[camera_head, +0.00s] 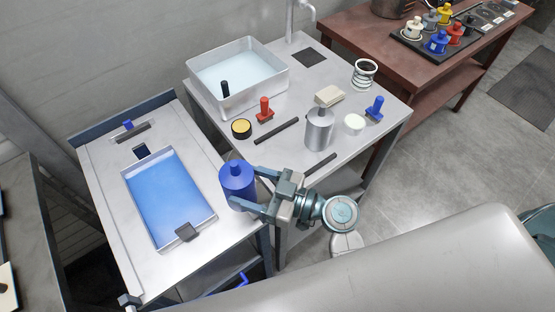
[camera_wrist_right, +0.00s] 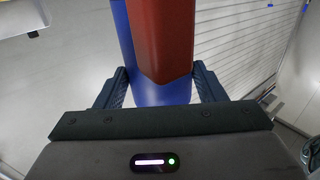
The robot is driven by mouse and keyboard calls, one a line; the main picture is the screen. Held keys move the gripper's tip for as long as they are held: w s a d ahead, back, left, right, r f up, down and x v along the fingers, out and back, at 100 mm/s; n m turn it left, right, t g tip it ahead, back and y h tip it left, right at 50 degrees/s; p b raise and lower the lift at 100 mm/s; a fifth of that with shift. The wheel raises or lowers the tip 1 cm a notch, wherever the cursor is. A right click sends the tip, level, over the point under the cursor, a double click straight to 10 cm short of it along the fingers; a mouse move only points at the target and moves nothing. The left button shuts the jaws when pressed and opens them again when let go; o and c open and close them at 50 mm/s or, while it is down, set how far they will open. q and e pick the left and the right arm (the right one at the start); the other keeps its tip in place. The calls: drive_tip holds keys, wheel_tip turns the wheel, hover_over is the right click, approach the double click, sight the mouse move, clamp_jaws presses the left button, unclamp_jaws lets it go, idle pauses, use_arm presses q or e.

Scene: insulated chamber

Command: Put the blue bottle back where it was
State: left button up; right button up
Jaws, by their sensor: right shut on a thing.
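The blue bottle (camera_head: 238,184) is upright at the right edge of the left white-topped table. I cannot tell whether its base touches the table. My right gripper (camera_head: 257,190) reaches it from the right and is shut on it, one finger on each side. In the right wrist view the blue bottle (camera_wrist_right: 120,50) stands between the fingers of my right gripper (camera_wrist_right: 163,88), with a red upright part (camera_wrist_right: 160,40) on its near side. My left gripper is not in view.
A blue-filled tray (camera_head: 165,195) lies left of the bottle. The middle table holds a water basin (camera_head: 240,75), a grey metal bottle (camera_head: 319,130), a red stamp-like tool (camera_head: 264,110), a blue one (camera_head: 375,108) and a white jar (camera_head: 354,124). A brown table (camera_head: 400,60) with small coloured bottles stands at the back right.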

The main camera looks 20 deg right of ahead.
drive_tip(key=shift+w+d+f+p, duration=0.3)
drive_tip(key=shift+w+d+f, duration=0.5)
drive_tip(key=shift+w+d, duration=1.05)
drive_tip(key=shift+w+d+f+p, duration=0.3)
drive_tip(key=shift+w+d+f, duration=0.55)
drive_tip(key=shift+w+d, duration=1.05)
drive_tip(key=shift+w+d+f+p, duration=0.3)
drive_tip(key=shift+w+d+f, duration=0.5)
drive_tip(key=shift+w+d, duration=1.05)
drive_tip(key=shift+s+d, duration=0.3)
drive_tip(key=shift+f, duration=0.15)
drive_tip(key=o, duration=1.3)
drive_tip(key=shift+c, duration=0.2)
